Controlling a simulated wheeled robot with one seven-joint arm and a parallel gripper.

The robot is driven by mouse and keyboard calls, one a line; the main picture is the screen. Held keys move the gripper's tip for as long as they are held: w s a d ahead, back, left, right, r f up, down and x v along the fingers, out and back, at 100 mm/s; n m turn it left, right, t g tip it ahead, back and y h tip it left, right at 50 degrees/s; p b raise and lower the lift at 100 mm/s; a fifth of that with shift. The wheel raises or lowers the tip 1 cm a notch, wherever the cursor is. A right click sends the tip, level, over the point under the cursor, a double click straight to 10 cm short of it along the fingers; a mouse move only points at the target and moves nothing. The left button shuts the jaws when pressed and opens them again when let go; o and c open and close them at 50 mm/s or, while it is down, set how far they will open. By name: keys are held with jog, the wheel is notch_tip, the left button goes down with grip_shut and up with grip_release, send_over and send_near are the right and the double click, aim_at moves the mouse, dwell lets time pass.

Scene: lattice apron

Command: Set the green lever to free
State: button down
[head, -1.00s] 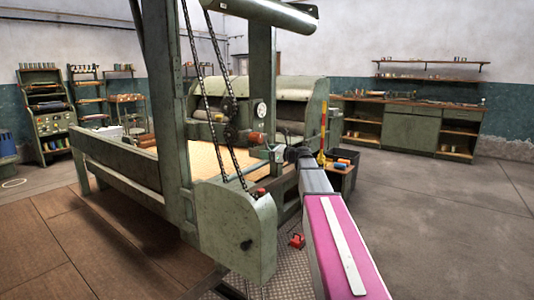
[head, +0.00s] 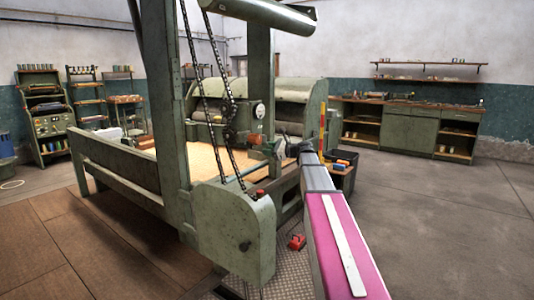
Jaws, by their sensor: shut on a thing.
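The large green machine frame (head: 232,236) stands at the centre with its chains and rollers. My pink and grey arm reaches from the lower right to its far inner side. My gripper (head: 277,149) is small in view and shut at the machine's side. It appears closed on the green lever (head: 270,146), which is mostly hidden by the jaws and hard to make out against the green machine. An orange-red knob (head: 255,139) sits just left of the gripper. The lever's exact angle and any position markings are too small to tell.
A red padlock-like object (head: 297,242) lies on the metal floor plate beside my arm. A dark bin (head: 345,181) with coloured spools and a yellow-red upright piece (head: 322,130) stand beyond the arm. Benches (head: 408,130) line the back wall. Open floor lies to the right.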

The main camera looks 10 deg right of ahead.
jog(key=n, duration=0.1)
jog(key=w+d+r+n, duration=0.1)
jog(key=shift+r+n, duration=0.2)
jog(key=shift+n, duration=0.1)
jog(key=shift+w+d+r+n+t+h, duration=0.15)
jog(key=shift+r+n+h, duration=0.2)
jog(key=shift+r+n, duration=0.6)
jog(key=shift+w+d+r+n+t+h, duration=0.15)
jog(key=shift+r+n+h, duration=0.35)
jog(key=shift+n, duration=0.75)
jog(key=shift+w+d+r+n+t+h, duration=0.15)
jog(key=shift+d+r+n+h, duration=0.1)
jog(key=shift+r+n, duration=0.75)
jog(key=c, duration=0.7)
grip_release()
